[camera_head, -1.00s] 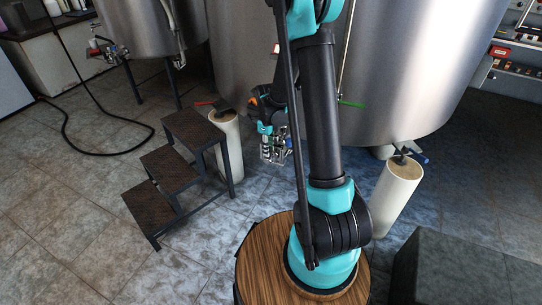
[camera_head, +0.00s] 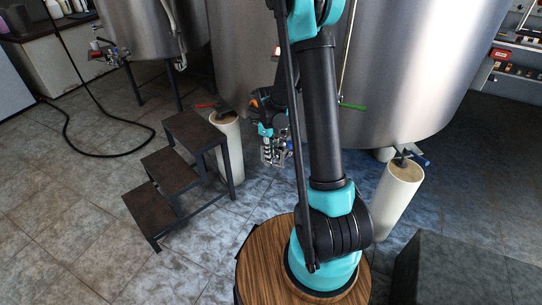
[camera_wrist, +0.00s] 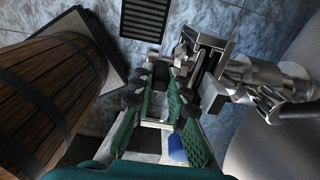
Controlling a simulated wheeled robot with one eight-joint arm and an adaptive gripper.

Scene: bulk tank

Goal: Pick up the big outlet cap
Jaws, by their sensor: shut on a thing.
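In the wrist view my gripper (camera_wrist: 165,78) has its two green-padded fingers reaching forward, with the tips close together. It is shut on a small metal piece at the tips, which I take to be the big outlet cap. The fingers hide most of it, and its outline is not clear. Shiny metal outlet fittings (camera_wrist: 272,82) lie just right of the fingers. I cannot tell whether the cap touches them. In the head view my gripper (camera_head: 275,152) hangs low in front of the large steel tank (camera_head: 405,65). The cap cannot be made out there.
A dark three-step stool (camera_head: 165,165) and a pale cylinder (camera_head: 228,150) stand left of my gripper. Another pale cylinder (camera_head: 397,195) stands right of my arm. A floor drain (camera_wrist: 145,18) shows in the wrist view. A black hose (camera_head: 85,150) lies on open tiled floor at left.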

